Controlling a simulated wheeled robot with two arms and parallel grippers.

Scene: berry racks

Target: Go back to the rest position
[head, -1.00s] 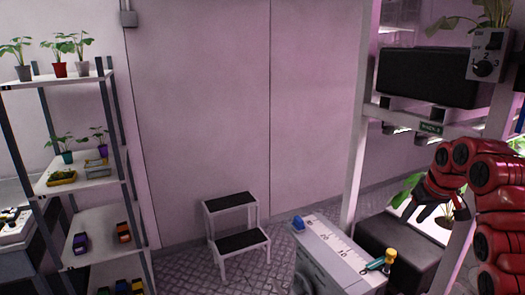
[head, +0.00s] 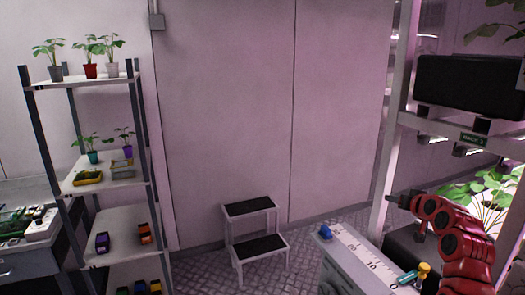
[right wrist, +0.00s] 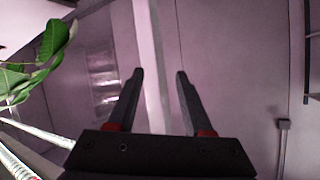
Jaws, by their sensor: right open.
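My right gripper (head: 404,200) is at the right of the head view, at the end of my red arm, in front of the rack's upright post. In the right wrist view its two dark fingers (right wrist: 157,85) stand apart with nothing between them. A pale post shows behind the gap. My left gripper is in neither view.
A rack (head: 385,150) with a black box (head: 455,80) and leafy plants (head: 490,195) stands at the right, close to my right arm. A shelf unit (head: 85,170) with potted plants stands at the left. A step stool (head: 255,243) stands between them. Leaves (right wrist: 45,55) show beside the right gripper.

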